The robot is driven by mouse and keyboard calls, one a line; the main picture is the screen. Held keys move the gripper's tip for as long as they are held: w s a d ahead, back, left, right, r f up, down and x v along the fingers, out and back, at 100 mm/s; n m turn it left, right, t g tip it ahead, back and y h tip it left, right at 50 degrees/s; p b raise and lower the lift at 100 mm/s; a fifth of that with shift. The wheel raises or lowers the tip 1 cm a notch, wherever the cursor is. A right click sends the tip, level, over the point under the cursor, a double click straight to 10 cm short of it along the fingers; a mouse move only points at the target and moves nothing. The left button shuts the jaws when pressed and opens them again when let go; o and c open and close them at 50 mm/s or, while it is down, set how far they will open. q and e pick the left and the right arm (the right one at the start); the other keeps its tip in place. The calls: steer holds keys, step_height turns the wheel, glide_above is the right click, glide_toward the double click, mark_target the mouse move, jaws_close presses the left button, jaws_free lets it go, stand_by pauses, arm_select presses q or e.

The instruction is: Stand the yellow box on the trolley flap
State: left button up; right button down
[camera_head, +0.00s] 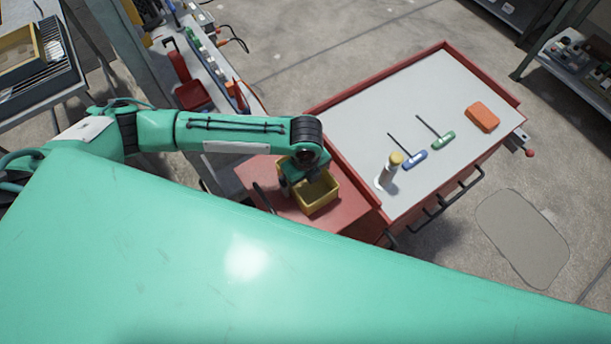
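The yellow box (322,199) is an open-topped bin. It is at the red trolley flap (339,219), the low side shelf left of the trolley's grey top. The box looks upright, and I cannot tell whether its base touches the flap. My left gripper (307,184) points down at the box's upper left part, at or just over its rim. The wrist hides the fingers, so their opening does not show. My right gripper is out of view.
The trolley top (350,115) has a raised red rim and holds a yellow-capped bottle (388,172), blue (415,158) and green (443,141) hex keys and an orange case (482,117). A dark handle (264,197) lies at the flap's left. A cluttered bench (205,65) stands behind.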

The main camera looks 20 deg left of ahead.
mark_target(305, 183)
arm_select(q)
steer(key=shift+r, duration=0.1)
step_height(305, 183, up, 12)
steer(key=b, duration=0.2)
steer(key=shift+b, duration=0.4)
stand_by(0.4)
